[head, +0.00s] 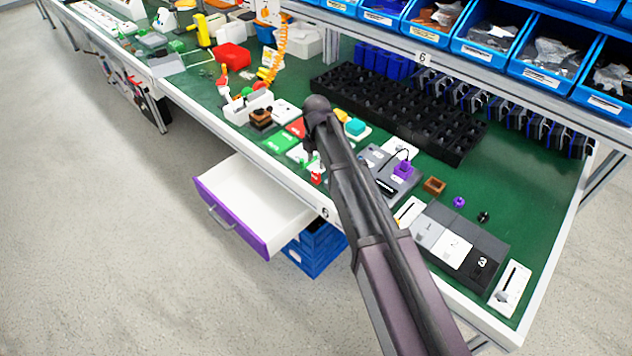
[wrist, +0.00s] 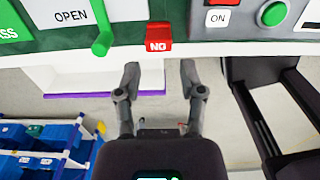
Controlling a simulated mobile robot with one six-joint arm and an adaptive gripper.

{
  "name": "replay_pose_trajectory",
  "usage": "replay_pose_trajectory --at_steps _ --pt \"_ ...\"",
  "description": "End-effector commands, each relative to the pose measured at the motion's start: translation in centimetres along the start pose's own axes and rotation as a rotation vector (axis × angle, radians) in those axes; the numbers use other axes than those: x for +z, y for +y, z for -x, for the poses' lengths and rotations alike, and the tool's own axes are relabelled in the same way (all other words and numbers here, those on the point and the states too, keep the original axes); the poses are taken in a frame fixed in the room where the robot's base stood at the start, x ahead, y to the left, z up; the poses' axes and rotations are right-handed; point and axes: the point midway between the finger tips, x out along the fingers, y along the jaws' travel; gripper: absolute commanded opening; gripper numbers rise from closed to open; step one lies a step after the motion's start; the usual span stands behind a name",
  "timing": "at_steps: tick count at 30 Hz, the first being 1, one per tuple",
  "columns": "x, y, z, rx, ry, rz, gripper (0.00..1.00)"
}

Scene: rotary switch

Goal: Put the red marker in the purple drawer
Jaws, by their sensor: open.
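The red marker (wrist: 158,38), lettered "NG", sits at the edge of the green bench top in the wrist view. A small red piece at the bench edge in the head view (head: 316,179) appears to be the same marker. The purple drawer (head: 232,216) is pulled out below the bench, with an empty white inside; its purple front edge (wrist: 105,94) shows in the wrist view. My gripper (wrist: 160,70) is open, its two fingers apart and short of the marker, which lies between their lines. In the head view my arm mostly hides the gripper.
A grey box with an "ON" label and green button (wrist: 273,14) is at right. Blue crates (head: 318,248) stand under the bench. A black rack (head: 400,110) is farther back.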

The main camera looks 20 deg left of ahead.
Motion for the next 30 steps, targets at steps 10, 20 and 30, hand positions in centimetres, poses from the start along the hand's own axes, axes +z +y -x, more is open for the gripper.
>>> replay_pose_trajectory --at_steps 10,20,30 --pt "0.0 0.0 -2.3 0.000 0.000 0.000 0.51" --pt "0.0 0.0 -2.3 0.000 0.000 0.000 0.51" --pt "0.0 0.1 -3.1 0.000 0.000 0.000 0.51"
